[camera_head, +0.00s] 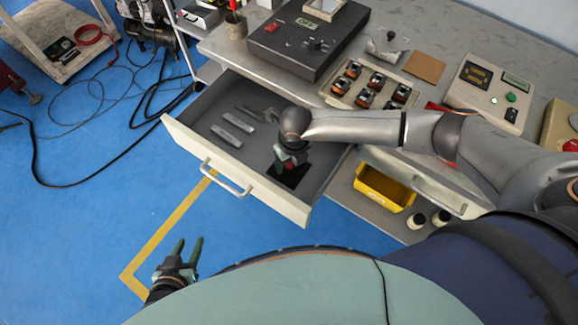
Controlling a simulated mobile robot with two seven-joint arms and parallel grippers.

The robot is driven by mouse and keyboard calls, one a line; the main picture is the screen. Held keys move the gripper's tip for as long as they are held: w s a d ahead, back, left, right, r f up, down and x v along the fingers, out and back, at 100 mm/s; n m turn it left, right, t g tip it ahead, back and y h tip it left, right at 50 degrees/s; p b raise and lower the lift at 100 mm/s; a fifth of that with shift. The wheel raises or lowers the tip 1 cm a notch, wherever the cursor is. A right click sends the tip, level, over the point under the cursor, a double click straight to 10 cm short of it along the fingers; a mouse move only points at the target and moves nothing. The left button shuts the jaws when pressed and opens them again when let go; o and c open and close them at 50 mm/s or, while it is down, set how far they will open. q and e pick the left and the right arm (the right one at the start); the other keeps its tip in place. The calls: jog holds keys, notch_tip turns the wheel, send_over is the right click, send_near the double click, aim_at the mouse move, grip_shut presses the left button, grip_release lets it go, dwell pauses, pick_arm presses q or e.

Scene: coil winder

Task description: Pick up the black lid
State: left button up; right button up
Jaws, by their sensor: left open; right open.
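A flat black piece, which looks like the black lid (297,180), lies in the open drawer (240,163) near its front right corner. My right gripper (287,164) points down into the drawer directly over this piece. It is open, and its wrist and fingers hide part of the piece. I cannot tell whether the fingertips touch it. My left gripper (183,250) is open and empty, low over the blue floor outside the drawer.
Metal bars (232,129) and a grey tool (256,113) lie left in the drawer. The bench above holds a dark box (308,40), a tray of several coils (338,92) and a control box (490,92). A yellow bin (384,188) sits below. My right forearm spans the bench front.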

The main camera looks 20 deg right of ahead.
jog(key=shift+c, duration=0.3)
grip_shut()
dwell(0.3)
